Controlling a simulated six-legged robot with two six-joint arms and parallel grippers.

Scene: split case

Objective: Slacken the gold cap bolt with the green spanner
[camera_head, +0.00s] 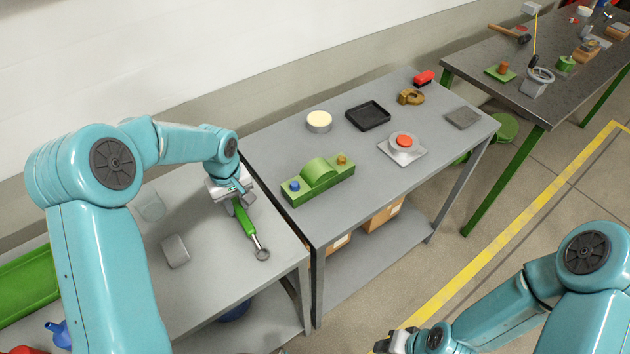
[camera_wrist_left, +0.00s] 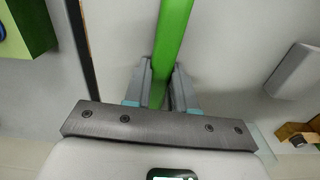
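The green spanner (camera_head: 243,219) has a green handle and a grey ring end, which points toward the front right over the left table. My left gripper (camera_head: 233,197) is closed around its handle; in the left wrist view the handle (camera_wrist_left: 172,45) runs between the two fingers (camera_wrist_left: 161,88). The green split case (camera_head: 319,182) sits on the middle table, right of the spanner and apart from it. The gold cap bolt (camera_head: 342,159) is at the case's right end, a blue bolt (camera_head: 294,186) at its left end. My right gripper (camera_head: 393,343) is at the bottom edge, partly cut off.
A grey block (camera_head: 174,251) lies on the left table. A narrow gap separates the two tables. On the middle table, a cream-topped tin (camera_head: 319,121), a black tray (camera_head: 368,116) and a red button (camera_head: 404,140) on a plate stand beyond the case. The table front is clear.

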